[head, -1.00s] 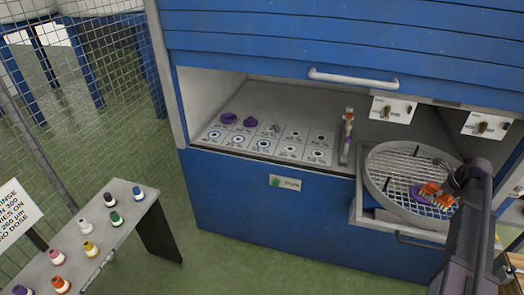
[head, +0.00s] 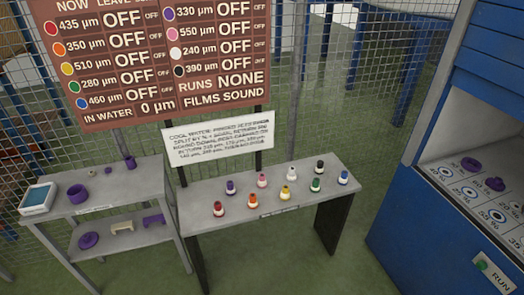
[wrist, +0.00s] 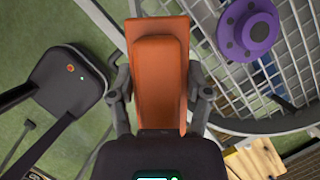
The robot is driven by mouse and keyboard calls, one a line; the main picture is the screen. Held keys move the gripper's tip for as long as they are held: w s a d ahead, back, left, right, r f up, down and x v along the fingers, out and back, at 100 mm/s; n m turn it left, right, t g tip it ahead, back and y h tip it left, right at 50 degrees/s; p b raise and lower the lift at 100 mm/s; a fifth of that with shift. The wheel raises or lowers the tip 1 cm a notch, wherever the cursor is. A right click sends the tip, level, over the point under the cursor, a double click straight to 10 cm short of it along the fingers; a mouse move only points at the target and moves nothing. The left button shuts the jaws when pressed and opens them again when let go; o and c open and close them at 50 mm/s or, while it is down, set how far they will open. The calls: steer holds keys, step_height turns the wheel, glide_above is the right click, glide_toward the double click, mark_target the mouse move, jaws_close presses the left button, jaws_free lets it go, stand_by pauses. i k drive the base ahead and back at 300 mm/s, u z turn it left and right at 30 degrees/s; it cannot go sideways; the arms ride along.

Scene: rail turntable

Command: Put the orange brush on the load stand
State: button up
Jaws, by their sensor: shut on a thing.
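The orange brush (wrist: 160,70) shows in the wrist view as an orange block between the two fingers of my gripper (wrist: 161,92). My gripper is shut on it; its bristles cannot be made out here. The brush and gripper are outside the head view. In the head view, a grey two-level stand (head: 122,190) with purple parts is at the left. A grey table (head: 215,235) with several coloured bottles is at the middle. I cannot read either front label, so I cannot tell which is the load stand.
In the wrist view, a purple knobbed disc (wrist: 248,30) lies on a round wire grid (wrist: 225,75) beside my gripper. A blue cabinet (head: 420,240) is at the right. A mesh fence runs behind the tables. Green floor (head: 300,270) is clear in front.

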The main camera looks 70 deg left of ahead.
mark_target(130, 186)
steer(key=u, duration=1.2)
steer(key=i, duration=0.05)
steer(key=u, duration=2.3)
